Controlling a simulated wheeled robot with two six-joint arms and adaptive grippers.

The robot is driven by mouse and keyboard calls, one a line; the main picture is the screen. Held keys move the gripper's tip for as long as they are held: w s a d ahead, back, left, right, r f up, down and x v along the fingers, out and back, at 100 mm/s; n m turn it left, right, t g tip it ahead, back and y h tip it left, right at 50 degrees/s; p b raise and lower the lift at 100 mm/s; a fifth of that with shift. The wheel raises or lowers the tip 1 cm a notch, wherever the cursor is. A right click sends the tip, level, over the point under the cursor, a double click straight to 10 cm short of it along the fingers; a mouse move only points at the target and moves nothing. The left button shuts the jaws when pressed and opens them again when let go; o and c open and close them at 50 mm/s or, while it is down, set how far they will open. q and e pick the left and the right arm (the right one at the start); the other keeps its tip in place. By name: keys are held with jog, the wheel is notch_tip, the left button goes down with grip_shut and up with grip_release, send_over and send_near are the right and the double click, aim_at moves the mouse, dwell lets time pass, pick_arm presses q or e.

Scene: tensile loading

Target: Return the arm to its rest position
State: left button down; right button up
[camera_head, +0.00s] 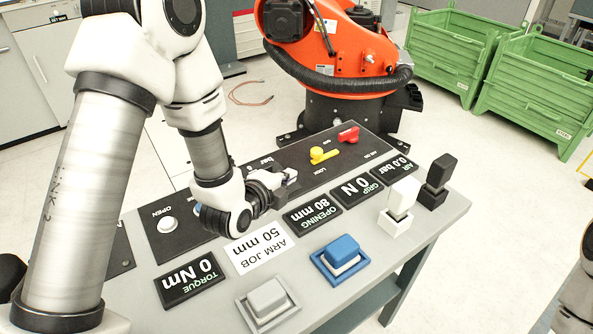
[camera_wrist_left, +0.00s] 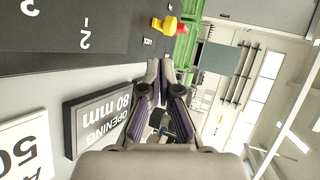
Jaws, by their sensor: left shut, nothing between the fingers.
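My left arm (camera_head: 95,185) comes in from the left and reaches over the grey table (camera_head: 452,205). Its left gripper (camera_head: 289,178) is above the black control panel, left of the yellow lever (camera_head: 322,154). In the left wrist view the fingers of the left gripper (camera_wrist_left: 163,75) are together with nothing between them. Beyond their tips the yellow lever (camera_wrist_left: 171,24) shows, apart from them. My right gripper is out of view; only a piece of my right arm (camera_head: 580,285) shows at the right edge.
The table holds a red valve (camera_head: 348,135), a blue block (camera_head: 342,253), a grey block (camera_head: 268,298), a white block (camera_head: 403,194), a black block (camera_head: 440,171) and several label plates. An orange robot (camera_head: 335,60) stands behind it. Green bins (camera_head: 535,95) stand at back right.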

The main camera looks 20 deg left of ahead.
pick_arm(q)
jog(key=shift+v, duration=1.15)
jog(key=shift+w, duration=0.2)
jog(key=shift+s+r, duration=0.1)
